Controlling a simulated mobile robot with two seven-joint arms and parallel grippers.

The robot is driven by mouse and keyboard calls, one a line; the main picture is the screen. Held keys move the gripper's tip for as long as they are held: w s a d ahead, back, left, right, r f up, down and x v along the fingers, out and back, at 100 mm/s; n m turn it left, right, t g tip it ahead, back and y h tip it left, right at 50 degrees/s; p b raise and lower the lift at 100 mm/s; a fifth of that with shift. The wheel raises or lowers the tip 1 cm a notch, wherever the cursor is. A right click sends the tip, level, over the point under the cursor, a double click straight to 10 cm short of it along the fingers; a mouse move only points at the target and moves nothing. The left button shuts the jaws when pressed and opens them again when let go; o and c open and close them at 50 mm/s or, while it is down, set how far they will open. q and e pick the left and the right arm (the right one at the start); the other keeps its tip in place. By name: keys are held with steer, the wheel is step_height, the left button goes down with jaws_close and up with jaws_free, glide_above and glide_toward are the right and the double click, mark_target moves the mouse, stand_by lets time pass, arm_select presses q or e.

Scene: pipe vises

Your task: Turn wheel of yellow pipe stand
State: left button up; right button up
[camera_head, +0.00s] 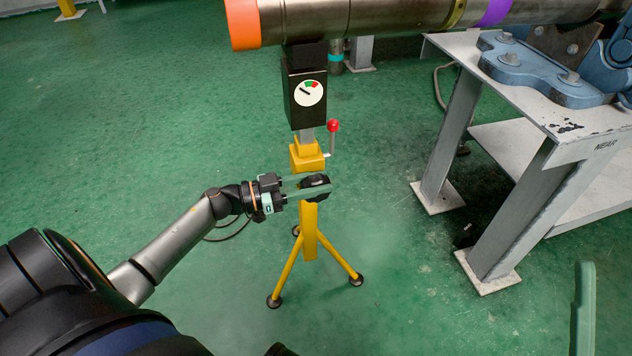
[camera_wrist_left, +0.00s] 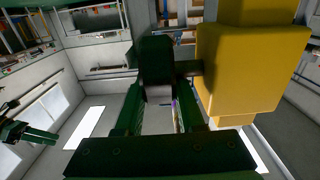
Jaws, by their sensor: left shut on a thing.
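The yellow pipe stand (camera_head: 310,225) stands upright on three splayed legs in the middle of the head view. Its black wheel (camera_head: 315,181) sits on the front of the post, below a red-knobbed lever (camera_head: 333,127). My left gripper (camera_head: 318,188) reaches in from the left and is shut on the wheel. In the left wrist view the dark wheel (camera_wrist_left: 155,58) is between the green fingers, beside the yellow post (camera_wrist_left: 250,75). One green finger of my right gripper (camera_head: 584,308) shows at the lower right of the head view, apart from the stand; the rest is hidden.
A metal pipe (camera_head: 390,15) with an orange end lies across the top, above a black gauge box (camera_head: 304,92) on the stand. A grey steel table (camera_head: 545,115) with a blue vise (camera_head: 550,72) stands at right. Green floor is clear around the stand's legs.

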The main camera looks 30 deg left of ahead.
arm_select(q)
jaws_close()
